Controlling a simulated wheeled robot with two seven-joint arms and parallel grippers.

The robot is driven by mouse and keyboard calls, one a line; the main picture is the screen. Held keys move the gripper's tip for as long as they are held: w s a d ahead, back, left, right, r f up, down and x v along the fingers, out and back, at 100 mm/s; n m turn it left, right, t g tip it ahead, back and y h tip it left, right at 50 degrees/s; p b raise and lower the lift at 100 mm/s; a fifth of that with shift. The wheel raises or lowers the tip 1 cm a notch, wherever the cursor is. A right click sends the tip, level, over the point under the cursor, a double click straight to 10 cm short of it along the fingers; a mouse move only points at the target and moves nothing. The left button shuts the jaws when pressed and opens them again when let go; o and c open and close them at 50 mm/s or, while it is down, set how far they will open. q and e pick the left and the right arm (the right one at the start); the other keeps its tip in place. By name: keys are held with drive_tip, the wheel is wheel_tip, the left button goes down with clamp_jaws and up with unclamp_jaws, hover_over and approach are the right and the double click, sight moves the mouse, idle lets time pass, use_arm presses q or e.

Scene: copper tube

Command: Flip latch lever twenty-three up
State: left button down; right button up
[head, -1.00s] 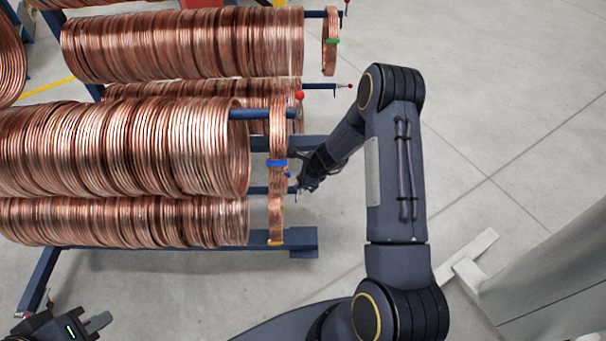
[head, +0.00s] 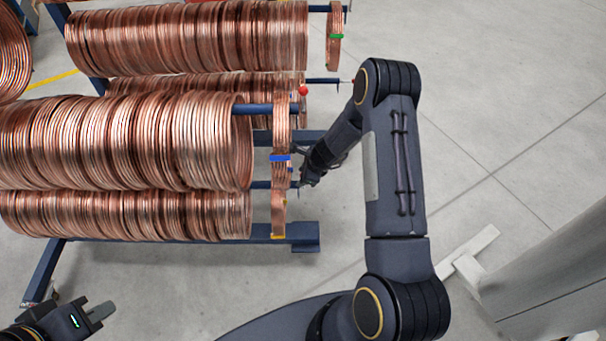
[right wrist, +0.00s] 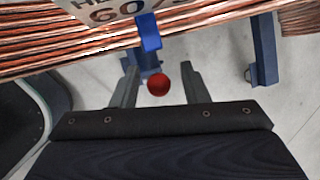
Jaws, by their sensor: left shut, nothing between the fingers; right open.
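In the right wrist view a red ball knob (right wrist: 159,85), likely a latch lever's tip, sits between the fingertips of my right gripper (right wrist: 160,88), which is open. I cannot tell whether a finger touches it. In the head view my right gripper (head: 308,179) is at the end of the lower front rod (head: 262,185), and that lever is hidden. Another red-tipped lever (head: 303,90) is at the end of the upper front rod (head: 262,109). No number twenty-three is readable. My left gripper (head: 97,313) is shut and empty at the lower left.
Large copper coils (head: 130,148) fill the rack. A thin coil with blue tape (head: 279,158) hangs close beside my right gripper; the tape also shows in the right wrist view (right wrist: 149,32). The rack's foot (head: 305,235) stands below.

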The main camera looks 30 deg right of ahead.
drive_tip(key=p+v, duration=0.1)
drive_tip(key=v, duration=0.6)
drive_tip(key=shift+s+r, duration=0.2)
drive_tip(key=shift+r, duration=0.15)
drive_tip(key=shift+d, duration=0.15)
